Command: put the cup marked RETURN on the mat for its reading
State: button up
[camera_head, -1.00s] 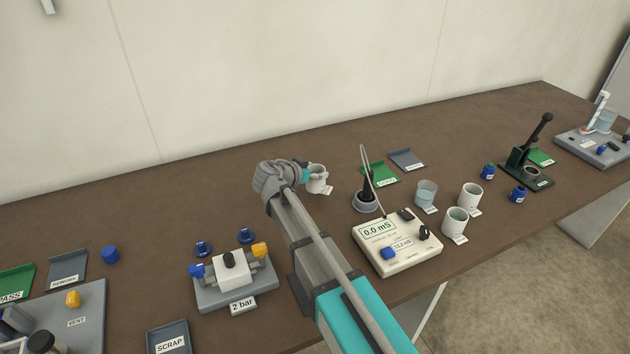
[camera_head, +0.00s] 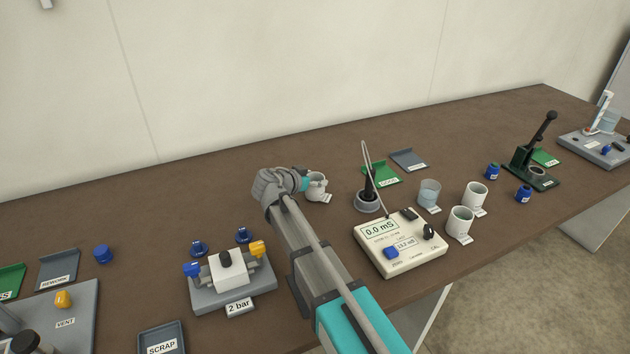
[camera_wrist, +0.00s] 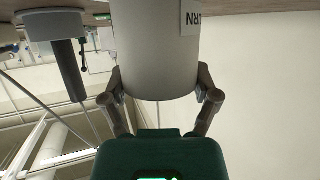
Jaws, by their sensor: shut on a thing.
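My gripper (camera_wrist: 160,100) is shut on a pale grey cup (camera_wrist: 155,50), with a fingertip on each side of its wall. The wrist view is upside down, and the cup's label is partly cut off, with its visible letters fitting RETURN. In the head view this cup (camera_head: 317,187) shows just right of my gripper (camera_head: 302,181), upright with a white tag at its lower right. I cannot tell whether it touches the table. I cannot make out a mat for certain. The conductivity meter (camera_head: 425,258) reads 0.0 mS.
A probe in a round holder (camera_head: 367,203) stands right of the held cup, its cable running to the meter. Green (camera_head: 384,173) and grey (camera_head: 408,160) trays lie behind.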

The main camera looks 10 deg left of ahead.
jog(key=shift+f, duration=0.2)
jog(key=o, duration=1)
jog(key=shift+o, duration=0.2)
jog(key=shift+r, duration=0.2)
jog(key=shift+r, duration=0.1)
jog(key=p+v, duration=0.4)
jog(key=v, duration=0.8)
jog(key=shift+p, duration=0.3)
